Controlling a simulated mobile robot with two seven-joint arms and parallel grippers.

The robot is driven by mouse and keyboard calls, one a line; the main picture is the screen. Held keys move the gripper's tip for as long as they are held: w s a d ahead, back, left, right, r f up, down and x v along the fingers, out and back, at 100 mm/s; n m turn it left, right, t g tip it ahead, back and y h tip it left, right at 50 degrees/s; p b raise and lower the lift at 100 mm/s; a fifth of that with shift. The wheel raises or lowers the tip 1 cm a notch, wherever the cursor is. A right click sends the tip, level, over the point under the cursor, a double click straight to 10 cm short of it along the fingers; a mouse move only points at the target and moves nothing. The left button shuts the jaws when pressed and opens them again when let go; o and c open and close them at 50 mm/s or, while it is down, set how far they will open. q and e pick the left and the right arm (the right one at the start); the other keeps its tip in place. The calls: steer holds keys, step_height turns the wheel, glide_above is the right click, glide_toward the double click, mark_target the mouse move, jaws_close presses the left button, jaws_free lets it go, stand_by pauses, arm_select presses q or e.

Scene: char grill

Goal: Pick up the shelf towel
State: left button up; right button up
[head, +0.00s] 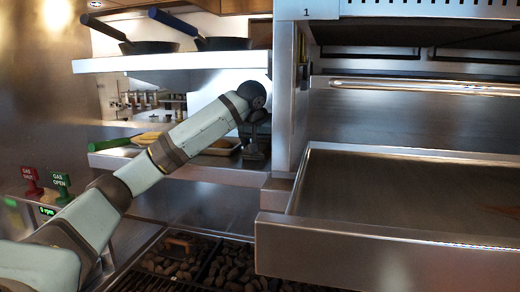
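My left arm reaches in from the lower left to the lower wall shelf (215,174). My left gripper (255,158) points down at the right end of this shelf, beside the steel side wall. It is small and dark here, and I cannot tell whether its fingers are apart or what is between them. I cannot pick out a towel for certain. A small yellowish item (147,137) lies on the shelf left of my forearm, and a tray (222,146) lies partly hidden behind the arm. My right gripper is out of view.
A green cylinder (113,143) lies at the shelf's left end. Two dark pans (150,47) (222,43) stand on the upper shelf (170,62). Dark coals (235,268) fill the grill below. A steel drawer or tray (390,255) juts out at right.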

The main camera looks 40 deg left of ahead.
arm_select(q)
steer(key=shift+c, duration=0.7)
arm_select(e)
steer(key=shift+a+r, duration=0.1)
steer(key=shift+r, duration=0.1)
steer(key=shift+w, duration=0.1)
arm_select(q)
steer(key=shift+r, duration=0.15)
steer(key=shift+r, duration=0.3)
step_height(320, 180, up, 2)
steer(key=shift+b, duration=0.6)
steer(key=s+d+b, duration=0.1)
steer(key=s, duration=0.1)
steer(key=s+d, duration=0.1)
steer(key=s, duration=0.1)
steer(key=shift+d+r+b, duration=0.1)
steer(key=shift+d+b, duration=0.1)
steer(key=shift+b, duration=0.2)
steer(key=s+d, duration=0.6)
steer(key=s, duration=0.5)
steer(key=shift+s+d+r, duration=0.15)
steer(key=shift+s+r, duration=0.05)
steer(key=shift+s, duration=0.2)
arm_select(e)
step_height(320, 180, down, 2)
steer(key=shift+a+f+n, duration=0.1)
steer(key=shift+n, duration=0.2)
